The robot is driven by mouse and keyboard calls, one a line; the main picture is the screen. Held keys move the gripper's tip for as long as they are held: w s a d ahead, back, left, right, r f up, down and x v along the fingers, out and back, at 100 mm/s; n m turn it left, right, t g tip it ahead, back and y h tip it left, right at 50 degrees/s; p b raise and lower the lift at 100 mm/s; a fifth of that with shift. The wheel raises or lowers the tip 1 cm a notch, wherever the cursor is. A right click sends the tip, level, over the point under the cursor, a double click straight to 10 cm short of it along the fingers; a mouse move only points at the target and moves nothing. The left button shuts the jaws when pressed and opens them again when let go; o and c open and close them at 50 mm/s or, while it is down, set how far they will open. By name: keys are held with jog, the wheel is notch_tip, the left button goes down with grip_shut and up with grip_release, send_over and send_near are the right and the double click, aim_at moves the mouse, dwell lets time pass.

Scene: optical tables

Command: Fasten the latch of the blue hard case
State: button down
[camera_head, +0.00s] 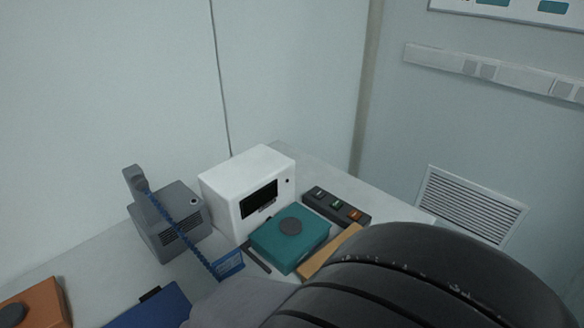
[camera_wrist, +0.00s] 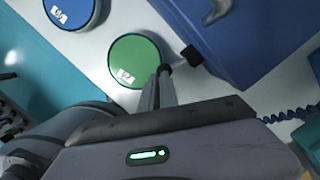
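The blue hard case (camera_wrist: 262,40) fills the upper right of the wrist view. A small black block (camera_wrist: 191,56) sits at its near corner, and a dark tab (camera_wrist: 217,10) sticks out higher on the same side; I cannot tell for sure which is the latch. In the head view the case (camera_head: 160,308) is at the bottom edge, partly hidden by my arm, with a black piece (camera_head: 150,294) on its far edge. My gripper (camera_wrist: 165,72) has its narrow fingers together, apparently empty, just left of the black block. Contact cannot be told.
A green disc (camera_wrist: 130,58) and a blue disc (camera_wrist: 66,10) lie on the table beside the case. A teal case (camera_head: 285,248), a white instrument (camera_head: 225,195), a grey box (camera_head: 165,235) with a blue coiled cord, and an orange object (camera_head: 45,300) stand around.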

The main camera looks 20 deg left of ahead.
jog(key=shift+f, duration=0.1)
dwell(0.4)
jog(key=shift+w+a, duration=0.3)
jog(key=shift+w, duration=0.3)
